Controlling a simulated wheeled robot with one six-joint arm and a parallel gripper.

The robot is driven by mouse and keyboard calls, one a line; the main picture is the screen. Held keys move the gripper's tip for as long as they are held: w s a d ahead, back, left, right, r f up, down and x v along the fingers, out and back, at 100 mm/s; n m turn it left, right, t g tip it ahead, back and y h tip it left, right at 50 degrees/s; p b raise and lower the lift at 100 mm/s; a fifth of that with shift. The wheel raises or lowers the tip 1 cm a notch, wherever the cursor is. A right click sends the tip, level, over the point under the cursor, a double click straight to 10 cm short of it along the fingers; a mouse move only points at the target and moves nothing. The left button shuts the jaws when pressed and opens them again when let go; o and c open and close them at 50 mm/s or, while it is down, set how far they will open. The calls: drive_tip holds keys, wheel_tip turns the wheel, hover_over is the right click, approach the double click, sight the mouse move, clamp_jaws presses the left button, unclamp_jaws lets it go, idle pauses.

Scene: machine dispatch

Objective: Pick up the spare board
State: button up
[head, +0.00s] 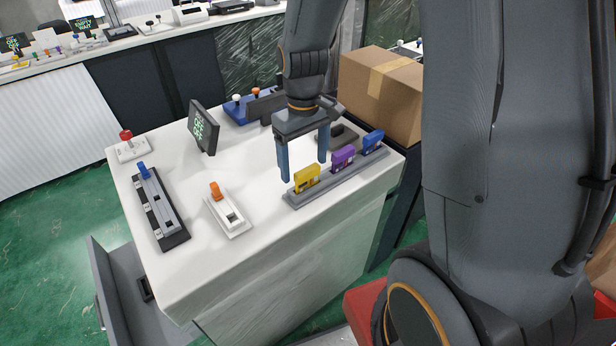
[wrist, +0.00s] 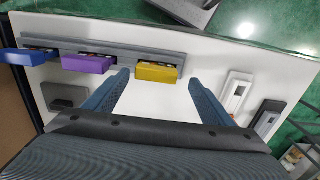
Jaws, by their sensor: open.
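Three upright boards stand in a row in a long grey rack (head: 293,200): a yellow board (head: 307,175), a purple board (head: 343,156) and a blue board (head: 373,141). No visible mark tells me which is the spare board. My gripper (head: 304,170) is open and empty, pointing down over the white table near the yellow board. The purple board (wrist: 88,63) is left of the left finger, and the blue board (wrist: 28,57) is farther left. I see no contact.
On the white table (head: 255,262) stand a dark display (head: 204,127), an orange-handled switch unit (head: 227,210), a blue-handled slider (head: 160,208) and a red-knobbed box (head: 130,147). A cardboard box (head: 381,90) stands behind the rack. The table's front middle is clear.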

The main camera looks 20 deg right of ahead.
sight(307, 169)
drive_tip(key=shift+d+f+p, duration=0.2)
drive_tip(key=shift+f+p, duration=0.25)
drive_tip(key=shift+f, duration=0.75)
drive_tip(key=shift+d+f+p, duration=0.2)
drive_tip(key=shift+f+p, duration=0.2)
drive_tip(key=shift+f, duration=0.8)
drive_tip(key=c, duration=1.2)
drive_tip(key=shift+o, duration=0.2)
drive_tip(key=shift+r, duration=0.1)
